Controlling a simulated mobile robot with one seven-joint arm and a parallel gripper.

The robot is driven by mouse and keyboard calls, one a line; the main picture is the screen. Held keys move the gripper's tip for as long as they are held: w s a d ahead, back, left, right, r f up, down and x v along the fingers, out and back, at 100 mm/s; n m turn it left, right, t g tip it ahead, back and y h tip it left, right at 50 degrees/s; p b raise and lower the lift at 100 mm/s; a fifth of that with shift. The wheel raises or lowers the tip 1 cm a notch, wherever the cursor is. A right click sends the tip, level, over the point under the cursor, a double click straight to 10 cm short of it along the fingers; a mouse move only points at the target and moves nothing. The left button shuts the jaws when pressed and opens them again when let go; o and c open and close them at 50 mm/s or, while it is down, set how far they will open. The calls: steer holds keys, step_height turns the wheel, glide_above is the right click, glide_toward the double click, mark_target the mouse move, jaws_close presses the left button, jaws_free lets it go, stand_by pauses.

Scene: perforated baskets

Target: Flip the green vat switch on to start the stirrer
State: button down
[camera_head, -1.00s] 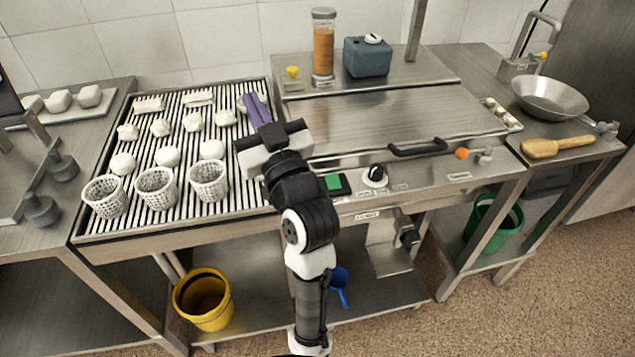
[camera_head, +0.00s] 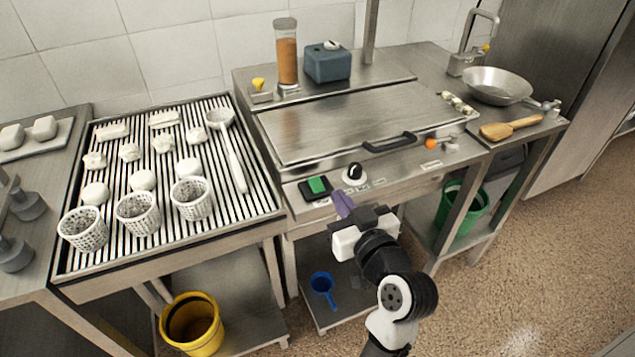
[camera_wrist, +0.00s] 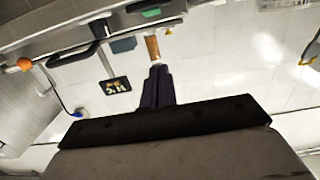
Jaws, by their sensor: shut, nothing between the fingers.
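The green switch (camera_head: 318,185) sits in a black housing on the sloped front panel of the steel vat (camera_head: 290,140), left of a black knob (camera_head: 355,172). I cannot tell which way its rocker is tipped. My gripper (camera_head: 342,205), with purple fingers, is shut and empty. In the head view it is just right of and below the switch, beside the panel's front edge and below the knob, apart from the switch in the picture.
The vat lid has a black handle (camera_head: 390,143). An orange-knobbed valve (camera_head: 430,143) is to the right. The slatted rack (camera_head: 250,195) at left holds perforated baskets (camera_head: 192,198), white lumps and a ladle (camera_head: 232,160). A jar (camera_head: 287,55) stands behind.

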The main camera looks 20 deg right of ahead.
steer(key=b, duration=0.2)
glide_above(319, 190)
steer(key=shift+s+a+f, duration=0.1)
steer(key=shift+f, duration=0.1)
step_height(319, 190, down, 3)
steer(key=shift+f, duration=0.6)
steer(key=shift+p, duration=0.4)
